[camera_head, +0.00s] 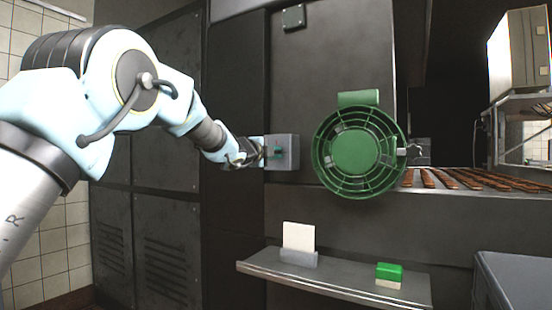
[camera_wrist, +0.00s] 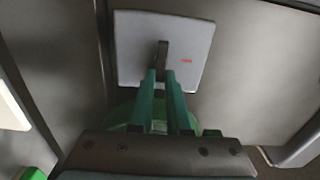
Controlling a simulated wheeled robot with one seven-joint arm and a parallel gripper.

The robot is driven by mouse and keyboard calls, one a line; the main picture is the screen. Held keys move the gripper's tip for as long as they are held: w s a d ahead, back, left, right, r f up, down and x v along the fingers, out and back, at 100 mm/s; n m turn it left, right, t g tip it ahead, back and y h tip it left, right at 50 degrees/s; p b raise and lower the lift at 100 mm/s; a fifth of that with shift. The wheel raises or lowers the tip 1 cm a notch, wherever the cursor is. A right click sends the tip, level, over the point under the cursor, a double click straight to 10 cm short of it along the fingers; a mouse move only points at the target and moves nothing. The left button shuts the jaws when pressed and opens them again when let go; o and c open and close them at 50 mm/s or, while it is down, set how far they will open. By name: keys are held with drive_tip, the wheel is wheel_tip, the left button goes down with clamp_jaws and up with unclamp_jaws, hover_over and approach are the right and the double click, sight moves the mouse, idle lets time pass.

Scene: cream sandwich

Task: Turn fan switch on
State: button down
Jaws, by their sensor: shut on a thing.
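The fan switch is a grey box (camera_head: 284,152) on the dark machine wall, left of the green fan (camera_head: 354,152). In the wrist view it is a light grey plate (camera_wrist: 190,50) with a dark lever (camera_wrist: 162,56) and a small red mark right of it. My gripper (camera_head: 270,153) is at the switch box. In the wrist view its green fingers (camera_wrist: 164,80) are close together on the lower part of the lever, shut on it. The fingers hide part of the lever and the plate's lower edge.
A metal shelf (camera_head: 330,277) below holds a white card (camera_head: 299,238) in a stand and a green-and-cream block (camera_head: 389,274). A conveyor (camera_head: 530,190) with rows of brown pieces runs right of the fan. A grey box (camera_head: 512,282) stands at the lower right.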

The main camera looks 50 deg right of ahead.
idle(0.3)
drive_tip(key=c, duration=0.9)
unclamp_jaws()
drive_tip(key=b+v, duration=0.2)
drive_tip(key=v, duration=0.8)
drive_tip(key=shift+a, duration=0.4)
